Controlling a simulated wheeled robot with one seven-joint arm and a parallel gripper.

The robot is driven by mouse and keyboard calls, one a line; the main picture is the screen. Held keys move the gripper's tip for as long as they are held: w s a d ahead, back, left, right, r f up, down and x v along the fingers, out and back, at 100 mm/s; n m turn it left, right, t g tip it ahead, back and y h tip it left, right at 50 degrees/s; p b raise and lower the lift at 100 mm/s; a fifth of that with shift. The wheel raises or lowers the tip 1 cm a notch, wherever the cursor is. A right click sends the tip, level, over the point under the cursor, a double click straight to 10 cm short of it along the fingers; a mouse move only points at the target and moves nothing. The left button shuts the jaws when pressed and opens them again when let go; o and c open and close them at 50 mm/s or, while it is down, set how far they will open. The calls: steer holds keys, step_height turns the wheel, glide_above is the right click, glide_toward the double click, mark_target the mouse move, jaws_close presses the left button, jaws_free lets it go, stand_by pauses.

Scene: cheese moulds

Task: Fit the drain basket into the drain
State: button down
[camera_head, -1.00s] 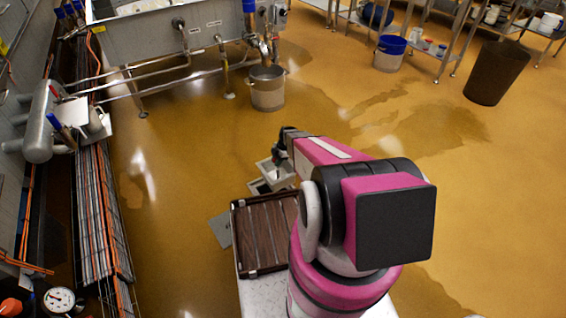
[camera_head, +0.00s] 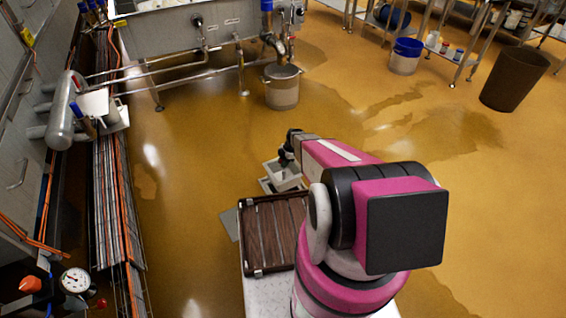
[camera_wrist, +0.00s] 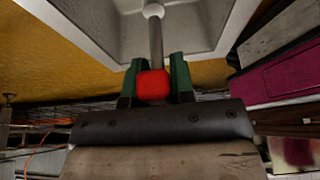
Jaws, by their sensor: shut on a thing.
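The drain basket (camera_head: 288,180) is a pale grey square box. It hangs below my gripper (camera_head: 287,153), just beyond the brown slatted tray. In the wrist view the basket (camera_wrist: 205,28) fills the top, with a metal rod rising from its middle to a red knob. My gripper (camera_wrist: 154,85) has its green fingers shut on this handle, one on each side of the red knob. A pale square rim, seemingly the drain (camera_head: 265,187), shows at floor level under and left of the basket. The basket hides most of it, and I cannot tell whether they touch.
A brown slatted tray (camera_head: 268,235) lies on a pale top in front of the basket. A flat grey plate (camera_head: 229,222) is on the floor at its left. A bucket (camera_head: 282,88) stands farther back under a pipe. Cable runs line the left wall.

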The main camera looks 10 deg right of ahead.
mark_target(284, 175)
steer(key=shift+f, duration=2.4)
steer(key=shift+f, duration=5.9)
